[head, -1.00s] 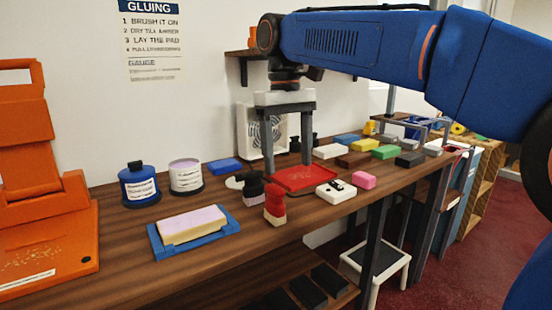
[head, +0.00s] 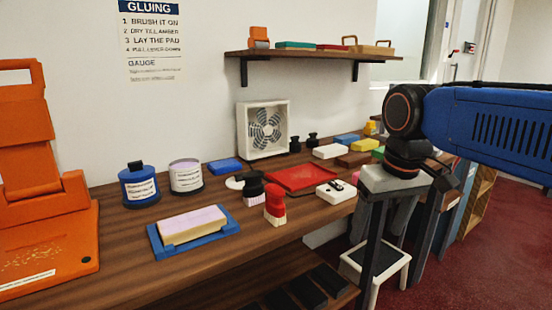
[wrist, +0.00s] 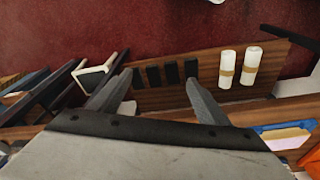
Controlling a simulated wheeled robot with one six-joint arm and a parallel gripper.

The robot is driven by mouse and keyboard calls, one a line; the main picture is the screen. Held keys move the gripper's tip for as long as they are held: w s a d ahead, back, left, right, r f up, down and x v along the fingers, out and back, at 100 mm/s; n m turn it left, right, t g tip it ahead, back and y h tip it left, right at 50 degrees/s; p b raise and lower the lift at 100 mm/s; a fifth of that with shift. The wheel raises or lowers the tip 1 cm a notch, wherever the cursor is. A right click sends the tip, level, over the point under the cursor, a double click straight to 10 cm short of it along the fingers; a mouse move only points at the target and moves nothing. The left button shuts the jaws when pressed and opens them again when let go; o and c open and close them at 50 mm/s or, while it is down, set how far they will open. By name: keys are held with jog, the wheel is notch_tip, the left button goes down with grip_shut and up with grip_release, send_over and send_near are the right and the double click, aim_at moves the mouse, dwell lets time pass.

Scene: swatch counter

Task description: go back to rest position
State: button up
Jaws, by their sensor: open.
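My gripper (head: 392,248) hangs pointing down at the right of the head view, in front of the workbench's front edge. Its two grey fingers are apart, with nothing held between them. In the wrist view my gripper (wrist: 158,80) also shows spread fingers, over the lower shelf (wrist: 213,72) and the dark red floor (wrist: 150,25). Part of the bench behind the gripper is hidden by it and by my arm.
The workbench (head: 205,258) carries an orange press (head: 40,200), glue pots, brushes, a red tray (head: 298,180) and coloured blocks. A white stool (head: 372,262) stands behind the gripper. A wall shelf (head: 310,53) is above. Floor at right is clear.

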jog(key=s+d+f+m+t, duration=0.1)
jog(key=s+d+f, duration=0.3)
jog(key=f, duration=0.3)
jog(key=s+d+f+m+t, duration=0.1)
jog(key=s+d+f, duration=0.3)
jog(key=s+f, duration=0.2)
jog(key=shift+s+f+m+t, duration=0.3)
jog(key=shift+s+f+m, duration=0.1)
jog(key=shift+f, duration=0.55)
